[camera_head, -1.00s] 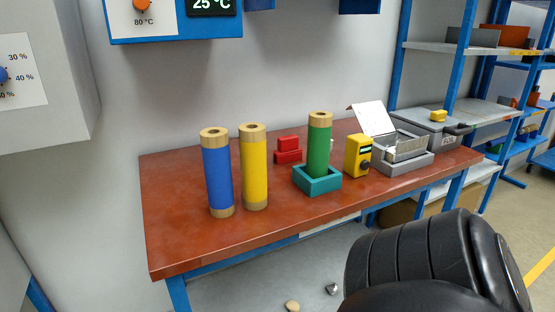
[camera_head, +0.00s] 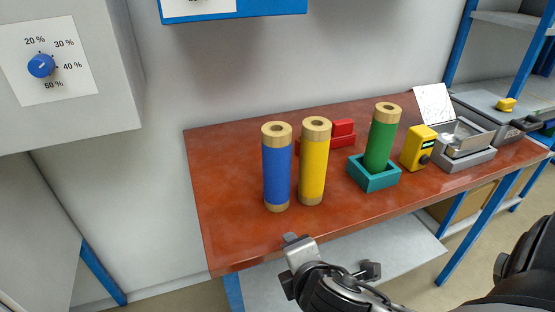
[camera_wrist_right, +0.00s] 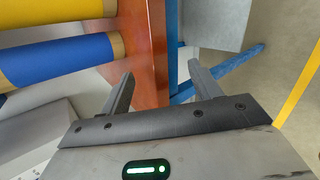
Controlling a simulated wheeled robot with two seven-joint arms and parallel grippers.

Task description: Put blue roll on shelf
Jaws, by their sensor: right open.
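The blue roll (camera_head: 276,170) has tan end caps and stands upright on the red-brown table (camera_head: 235,225), left of the yellow roll (camera_head: 314,165). My right gripper (camera_head: 333,257) is open and empty in front of the table's front edge, lower than the rolls and apart from them. In the right wrist view the blue roll (camera_wrist_right: 62,62) lies left of my open right gripper (camera_wrist_right: 160,74), outside the jaws. A blue-and-grey shelf unit (camera_head: 505,22) stands at the far right, partly cut off. My left gripper is not in view.
A green roll (camera_head: 381,140) stands in a teal holder (camera_head: 374,180). Right of it are a yellow device (camera_head: 417,148) and an open grey box (camera_head: 468,155). Red blocks (camera_head: 341,132) lie behind. The table's left part is clear. A grey cabinet (camera_head: 75,100) hangs at left.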

